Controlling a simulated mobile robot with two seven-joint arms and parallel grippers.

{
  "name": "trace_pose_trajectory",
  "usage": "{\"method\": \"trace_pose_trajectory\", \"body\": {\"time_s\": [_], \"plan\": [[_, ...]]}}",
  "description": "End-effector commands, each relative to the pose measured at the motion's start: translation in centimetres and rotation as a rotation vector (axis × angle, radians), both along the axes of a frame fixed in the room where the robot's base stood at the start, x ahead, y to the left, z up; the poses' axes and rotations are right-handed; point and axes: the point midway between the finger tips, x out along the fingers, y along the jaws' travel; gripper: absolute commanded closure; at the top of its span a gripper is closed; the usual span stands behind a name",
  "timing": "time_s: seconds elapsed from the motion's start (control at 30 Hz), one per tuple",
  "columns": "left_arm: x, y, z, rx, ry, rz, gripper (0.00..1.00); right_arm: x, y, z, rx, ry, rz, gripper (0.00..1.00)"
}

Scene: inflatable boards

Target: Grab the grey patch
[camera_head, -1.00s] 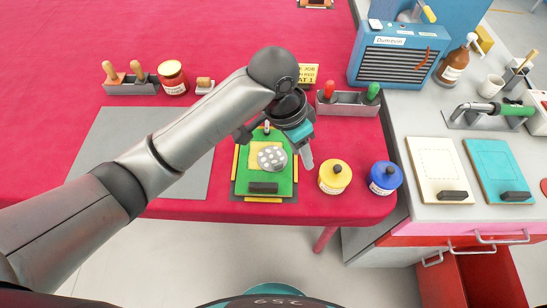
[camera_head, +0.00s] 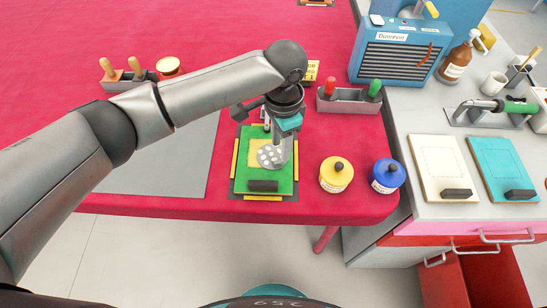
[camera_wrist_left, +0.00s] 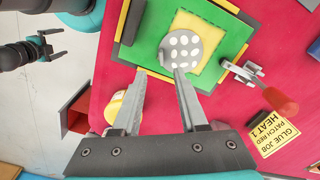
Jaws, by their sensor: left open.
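The grey patch (camera_head: 271,156) is a round disc with several white dots. It lies on the yellow square (camera_wrist_left: 207,70) of a green board (camera_head: 245,172) near the table's front edge. My left gripper (camera_head: 262,134) is open and over the board, with one finger in front of the patch's right part. In the left wrist view the grey patch (camera_wrist_left: 182,43) is just beyond the open fingertips (camera_wrist_left: 160,72), mostly toward the right one. No contact can be made out. My right gripper (camera_wrist_left: 56,46) shows at the upper left there, its fingers apart.
A dark block (camera_head: 263,186) lies on the board's front part. A yellow pot (camera_head: 335,177) and a blue pot (camera_head: 386,178) stand to its right. A tray with red and green handles (camera_head: 348,102) stands behind. A grey mat (camera_head: 165,165) lies left.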

Motion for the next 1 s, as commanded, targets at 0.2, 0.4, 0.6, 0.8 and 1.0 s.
{"method": "trace_pose_trajectory", "body": {"time_s": [0.2, 0.4, 0.6, 0.8, 1.0], "plan": [[0.0, 0.1, -1.5, 0.001, 0.000, -0.001, 0.57, 0.0, -0.1, -0.4, -0.002, 0.001, 0.001, 0.00], [0.1, 0.5, -4.6, 0.002, 0.001, 0.000, 0.57, 0.0, -0.2, -1.2, -0.004, 0.001, 0.002, 0.00], [0.1, 0.5, -6.3, 0.000, -0.001, -0.001, 0.57, 0.0, -0.2, -1.5, -0.004, 0.001, 0.002, 0.00], [0.1, 0.4, -6.2, 0.000, -0.001, -0.002, 0.57, -0.1, -0.3, -1.5, -0.003, 0.001, 0.001, 0.00], [0.1, 0.4, -6.2, 0.000, -0.001, -0.002, 0.78, 0.0, -0.3, -1.5, -0.003, 0.000, 0.001, 0.00]]}}
